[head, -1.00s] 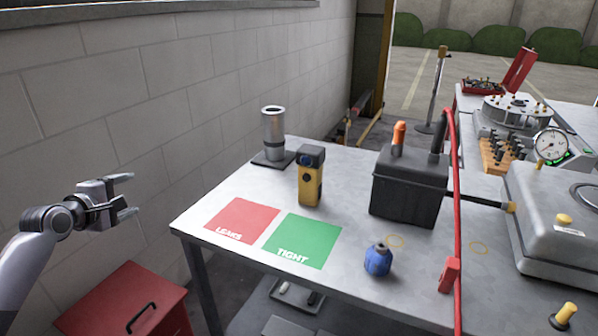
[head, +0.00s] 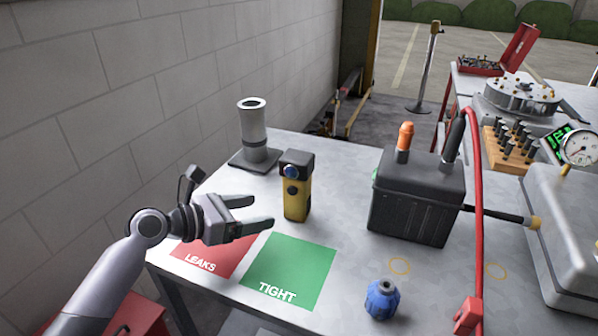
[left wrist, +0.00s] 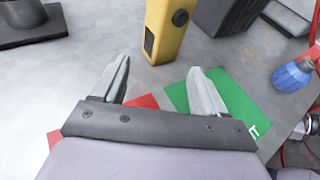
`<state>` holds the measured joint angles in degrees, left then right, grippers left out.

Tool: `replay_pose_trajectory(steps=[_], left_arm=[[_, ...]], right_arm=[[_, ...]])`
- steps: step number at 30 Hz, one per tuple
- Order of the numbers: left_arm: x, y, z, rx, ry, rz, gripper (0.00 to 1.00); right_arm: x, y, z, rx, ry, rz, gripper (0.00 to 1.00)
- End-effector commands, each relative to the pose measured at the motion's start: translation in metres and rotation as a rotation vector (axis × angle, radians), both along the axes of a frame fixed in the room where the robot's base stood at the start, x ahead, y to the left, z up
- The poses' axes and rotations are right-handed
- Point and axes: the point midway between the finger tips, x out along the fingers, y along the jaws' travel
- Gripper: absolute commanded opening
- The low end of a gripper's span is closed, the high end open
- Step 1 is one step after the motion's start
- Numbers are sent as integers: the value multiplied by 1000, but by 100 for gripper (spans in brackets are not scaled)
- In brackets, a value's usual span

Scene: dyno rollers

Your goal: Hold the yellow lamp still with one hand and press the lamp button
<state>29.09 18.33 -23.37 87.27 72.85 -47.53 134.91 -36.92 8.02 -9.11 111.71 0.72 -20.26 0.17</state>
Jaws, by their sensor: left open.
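The yellow lamp (head: 296,202) stands upright on the grey workbench in the head view, with a dark head and a round dark button (head: 292,189) on its front. In the left wrist view the lamp (left wrist: 166,40) rises just beyond the fingertips, its top cut off, and the button (left wrist: 180,18) shows on its side. My left gripper (head: 262,212) is open and empty, its fingers pointing at the lamp from the left with a small gap. It also shows in the left wrist view (left wrist: 160,82). My right gripper is not in view.
A red LEAKS mat (head: 205,262) and a green TIGHT mat (head: 290,272) lie in front of the lamp. A grey cylinder on a base (head: 252,135) stands behind it. A black box (head: 418,200) and a blue bottle (head: 382,300) are to the right.

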Motion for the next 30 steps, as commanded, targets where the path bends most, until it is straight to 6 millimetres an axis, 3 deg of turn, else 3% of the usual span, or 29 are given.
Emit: replay_pose_trajectory(steps=[16,22,30], left_arm=[[29,-47,-23,-2,-2,-6,73],[43,-68,-23,-4,2,-5,73],[52,-80,-29,-2,0,-4,73]], right_arm=[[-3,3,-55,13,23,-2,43],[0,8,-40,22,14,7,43],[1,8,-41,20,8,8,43]])
